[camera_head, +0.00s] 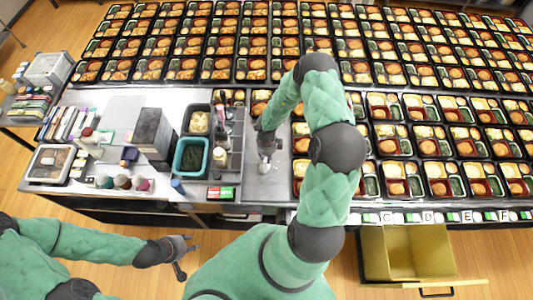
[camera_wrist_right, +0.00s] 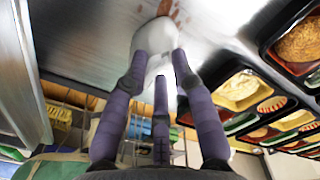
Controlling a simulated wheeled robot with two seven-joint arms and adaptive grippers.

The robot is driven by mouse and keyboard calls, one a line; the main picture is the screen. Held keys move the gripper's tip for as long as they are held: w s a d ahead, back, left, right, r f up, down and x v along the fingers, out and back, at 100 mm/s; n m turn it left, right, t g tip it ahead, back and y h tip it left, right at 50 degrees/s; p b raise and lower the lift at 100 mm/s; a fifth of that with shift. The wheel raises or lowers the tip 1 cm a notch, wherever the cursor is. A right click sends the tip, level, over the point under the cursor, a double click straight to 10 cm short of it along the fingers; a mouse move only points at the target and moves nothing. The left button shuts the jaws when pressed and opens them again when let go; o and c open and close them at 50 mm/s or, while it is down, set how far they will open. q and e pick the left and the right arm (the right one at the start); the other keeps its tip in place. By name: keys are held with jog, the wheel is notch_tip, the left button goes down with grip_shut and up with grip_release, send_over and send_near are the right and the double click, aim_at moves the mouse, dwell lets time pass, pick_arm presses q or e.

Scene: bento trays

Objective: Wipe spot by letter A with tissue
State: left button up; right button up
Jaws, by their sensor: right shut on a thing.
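My right gripper (camera_head: 265,160) is over the bare metal counter strip left of the bento rows. In the right wrist view my gripper (camera_wrist_right: 160,75) is shut on a white crumpled tissue (camera_wrist_right: 152,45). The tissue is at the counter surface. A reddish-brown spot (camera_wrist_right: 168,9) shows just beyond the tissue at the top edge, partly cut off by the frame. I cannot make out letter A; my right arm covers part of the label strip, where C (camera_head: 386,217) and D are readable. My left gripper (camera_head: 181,255) is open and empty, over the floor in front of the counter.
Many filled bento trays (camera_head: 438,179) cover the counter's right and back. Left of my right gripper stand a teal bin (camera_head: 190,157), a grey organiser (camera_head: 236,150) and a dark box (camera_head: 153,133). An open yellow drawer (camera_head: 405,253) juts out at the front right.

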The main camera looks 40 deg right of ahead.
jog(key=shift+s+a, duration=0.95)
jog(key=shift+s, duration=0.2)
